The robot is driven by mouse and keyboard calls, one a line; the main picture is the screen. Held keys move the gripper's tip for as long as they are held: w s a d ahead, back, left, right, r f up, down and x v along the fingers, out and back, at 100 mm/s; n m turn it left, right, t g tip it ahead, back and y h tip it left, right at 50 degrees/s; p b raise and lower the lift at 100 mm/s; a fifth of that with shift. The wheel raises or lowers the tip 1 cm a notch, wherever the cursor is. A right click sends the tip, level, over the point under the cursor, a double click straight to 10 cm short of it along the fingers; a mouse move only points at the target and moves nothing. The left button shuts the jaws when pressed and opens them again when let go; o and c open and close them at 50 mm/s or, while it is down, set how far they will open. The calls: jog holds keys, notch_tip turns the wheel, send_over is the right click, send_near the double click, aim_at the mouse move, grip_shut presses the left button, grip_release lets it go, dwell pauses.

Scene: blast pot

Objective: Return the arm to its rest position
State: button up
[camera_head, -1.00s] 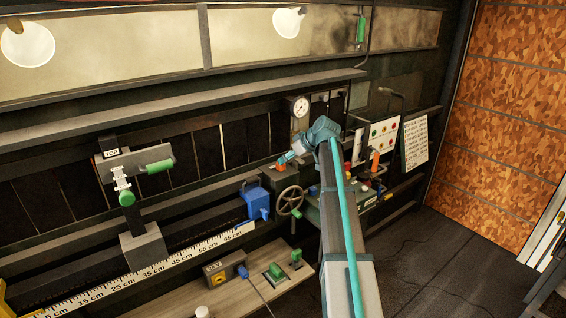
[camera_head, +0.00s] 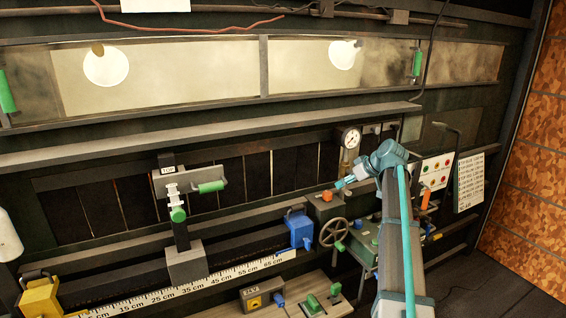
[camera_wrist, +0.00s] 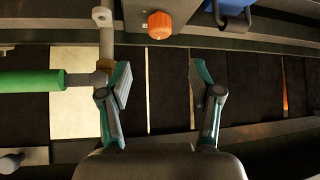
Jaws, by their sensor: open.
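My teal and grey arm (camera_head: 398,240) reaches up from the lower right in the head view, bent at a teal joint. A green handle (camera_wrist: 30,81) lies to the left of the left finger. No rest mount for the arm can be made out.
A handwheel (camera_head: 333,233), a blue block (camera_head: 300,229) and a pressure gauge (camera_head: 350,138) are near my gripper. A button panel (camera_head: 436,171) is on the right. Dark floor is open at lower right.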

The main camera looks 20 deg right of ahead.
jog(key=s+a+f+m+g+h, duration=0.1)
jog(key=s+a+f+m+g, duration=0.15)
jog(key=s+a+f, duration=0.75)
jog(key=s+f+m+g, duration=0.2)
jog(key=s+f+m, duration=0.15)
jog(key=f, duration=1.55)
jog(key=s+a+f+m+g+h, duration=0.1)
jog(key=s+a+f+m+g, duration=0.15)
jog(key=s+a+f, duration=0.8)
jog(key=s+a+f+n+g, duration=0.1)
jog(key=s+a+f+g, duration=0.1)
jog(key=s+f, duration=0.5)
jog(key=s+a+f+n+g+h, duration=0.1)
jog(key=s+a+f+g, duration=0.2)
jog(key=s+f, duration=0.5)
jog(key=s+a+f+n+g, duration=0.1)
jog(key=s+a+f+g, duration=0.2)
jog(key=s, duration=1.9)
notch_tip(320, 180, down, 4)
jog(key=shift+a+f+n+h, duration=0.25)
jog(key=shift+a+n+h, duration=0.15)
jog(key=shift+a, duration=0.1)
